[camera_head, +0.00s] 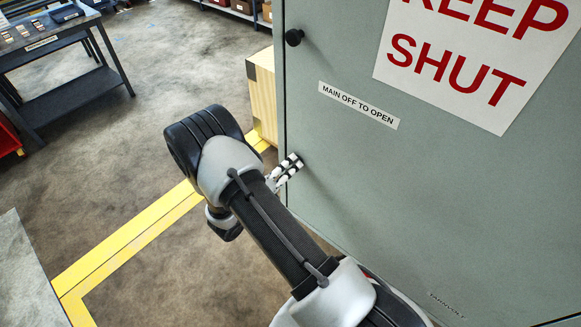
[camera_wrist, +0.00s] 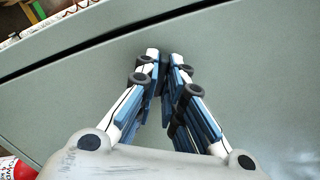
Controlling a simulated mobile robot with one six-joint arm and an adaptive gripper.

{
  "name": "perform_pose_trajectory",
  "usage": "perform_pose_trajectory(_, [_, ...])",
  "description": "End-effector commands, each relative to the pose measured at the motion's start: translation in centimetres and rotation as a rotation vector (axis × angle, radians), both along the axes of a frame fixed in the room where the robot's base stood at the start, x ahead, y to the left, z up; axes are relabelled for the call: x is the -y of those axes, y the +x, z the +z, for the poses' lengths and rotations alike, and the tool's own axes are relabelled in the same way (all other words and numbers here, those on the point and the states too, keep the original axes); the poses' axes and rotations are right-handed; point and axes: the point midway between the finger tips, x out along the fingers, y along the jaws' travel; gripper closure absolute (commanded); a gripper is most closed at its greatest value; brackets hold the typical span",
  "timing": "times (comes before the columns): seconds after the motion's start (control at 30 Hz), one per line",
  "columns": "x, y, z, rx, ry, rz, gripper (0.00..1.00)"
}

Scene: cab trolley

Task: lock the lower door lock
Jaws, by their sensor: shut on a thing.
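The grey-green cabinet door (camera_head: 345,190) fills the right of the head view. A round black lock knob (camera_head: 294,37) sits near its upper left edge. My gripper (camera_head: 290,165) is at the door's left edge, well below that knob. In the wrist view my gripper (camera_wrist: 164,62) points at the door face (camera_wrist: 250,60), close to the dark seam, with its fingertips nearly together. It is shut on the lower door lock, which the fingers hide almost wholly; I cannot tell which way the lock is turned.
A label (camera_head: 358,105) and a large sign (camera_head: 480,60) are on the door. A wooden crate (camera_head: 263,95) stands behind the cabinet's left side. A dark work table (camera_head: 60,40) stands at the upper left. Yellow floor lines (camera_head: 130,240) border open floor.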

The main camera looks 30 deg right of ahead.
Motion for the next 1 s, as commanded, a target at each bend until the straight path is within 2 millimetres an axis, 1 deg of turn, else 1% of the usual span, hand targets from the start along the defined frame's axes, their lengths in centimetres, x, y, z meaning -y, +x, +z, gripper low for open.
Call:
perform_pose_trajectory(0.7, [0.0, 0.0, -0.18, 0.636, 0.232, -0.001, 1.0])
perform_pose_trajectory(1.0, [0.0, -0.01, -0.14, 0.845, 0.307, -0.001, 1.0])
